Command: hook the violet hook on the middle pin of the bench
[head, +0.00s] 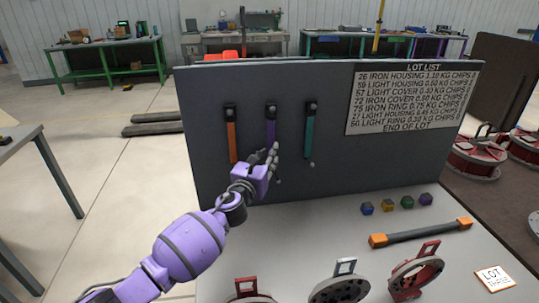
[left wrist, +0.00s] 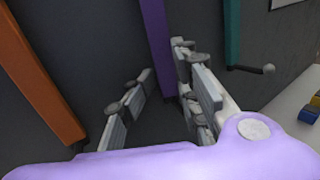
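The violet hook (head: 270,129) is a flat bar hanging upright from the middle pin (head: 271,107) of the dark bench panel. An orange hook (head: 232,142) hangs to its left and a teal hook (head: 309,137) to its right. My left gripper (head: 273,152) is in front of the lower part of the violet hook and hides some of it. In the left wrist view the gripper (left wrist: 160,75) has its fingers spread. The violet hook (left wrist: 157,45) shows beyond them, nearer the right finger. I cannot tell whether they touch. My right gripper is not in view.
The white bench top (head: 290,235) holds several small coloured cubes (head: 387,206), a grey bar with orange ends (head: 420,233), and round red and grey housings (head: 340,287). A lot list sign (head: 412,97) is on the panel's right. A grey table (head: 42,160) stands left.

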